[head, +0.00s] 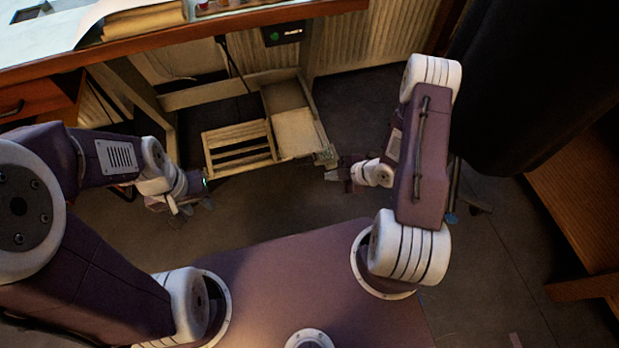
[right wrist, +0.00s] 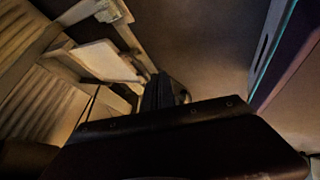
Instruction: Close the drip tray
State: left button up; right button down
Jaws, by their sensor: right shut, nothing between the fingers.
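A pale wooden pull-out frame, which I take to be the drip tray (head: 222,170), sticks out below the table in the head view. It holds a slatted section on the left and flat pale panels on the right. The frame also shows at upper left in the right wrist view (right wrist: 132,42). My right gripper (head: 333,172) is shut and empty beside the frame's front right corner; I cannot tell whether it touches. Its dark body (right wrist: 185,140) hides much of the wrist view. My left gripper (head: 176,205) hangs left of the frame, apart from it; its finger opening is unclear.
The wooden table edge (head: 190,37) runs above the frame. A small black panel with a green light (head: 284,33) hangs under it. A ribbed radiator (head: 362,38) stands behind. Dark cloth (head: 530,70) and a wooden piece (head: 580,190) are at right. The floor before the frame is clear.

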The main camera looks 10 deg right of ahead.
jog(key=shift+d+f, duration=0.15)
jog(key=shift+f, duration=0.05)
jog(key=w+a+f+b, duration=0.4)
jog(key=w+f+b, duration=0.2)
jog(key=w+b, duration=0.1)
jog(key=shift+w+a+f, duration=0.2)
jog(key=shift+w+f, duration=0.2)
jog(key=shift+w, duration=0.5)
